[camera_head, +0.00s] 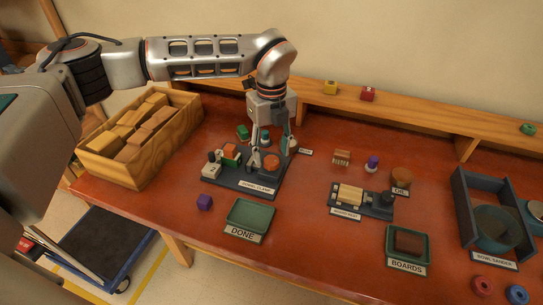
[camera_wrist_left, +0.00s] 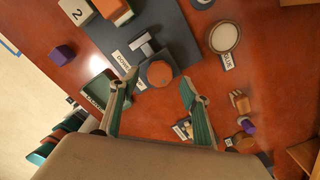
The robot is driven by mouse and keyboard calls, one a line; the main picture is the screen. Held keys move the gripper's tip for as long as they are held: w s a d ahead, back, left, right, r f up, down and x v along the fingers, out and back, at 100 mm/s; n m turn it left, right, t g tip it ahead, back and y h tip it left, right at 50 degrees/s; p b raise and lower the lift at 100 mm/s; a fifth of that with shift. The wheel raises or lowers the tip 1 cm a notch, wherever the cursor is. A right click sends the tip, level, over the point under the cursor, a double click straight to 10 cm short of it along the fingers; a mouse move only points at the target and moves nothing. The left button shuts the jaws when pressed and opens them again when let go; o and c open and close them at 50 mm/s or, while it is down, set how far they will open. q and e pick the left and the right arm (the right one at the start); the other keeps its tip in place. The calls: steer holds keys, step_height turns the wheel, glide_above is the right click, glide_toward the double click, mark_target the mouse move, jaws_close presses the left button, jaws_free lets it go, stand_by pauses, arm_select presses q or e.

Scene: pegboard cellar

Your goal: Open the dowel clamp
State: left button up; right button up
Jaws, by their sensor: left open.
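The dowel clamp is a dark base plate (camera_head: 237,185) with a label on its front edge; it also shows in the wrist view (camera_wrist_left: 176,30). On it are a grey T-shaped handle (camera_wrist_left: 146,49), a round orange-brown knob or disc (camera_wrist_left: 160,73) and an orange-and-green block (camera_head: 230,154). My left gripper (camera_head: 272,152) points down over the right part of the clamp. Its fingers are spread wide and hold nothing. In the wrist view the disc lies between the open fingertips (camera_wrist_left: 158,81); I cannot tell whether they touch it. My right gripper is not in view.
A wooden crate of blocks (camera_head: 100,147) stands at the left. A purple cube (camera_head: 205,202) and a green DONE tray (camera_head: 235,226) lie in front. A second fixture (camera_head: 377,210), a BOARDS tray (camera_head: 391,262) and a bowl sander (camera_head: 466,190) stand right. A GLUE pot (camera_wrist_left: 224,38) is close by.

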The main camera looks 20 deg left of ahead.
mark_target(271, 160)
arm_select(q)
step_height(271, 160, up, 10)
steer(key=shift+f, duration=0.2)
stand_by(0.3)
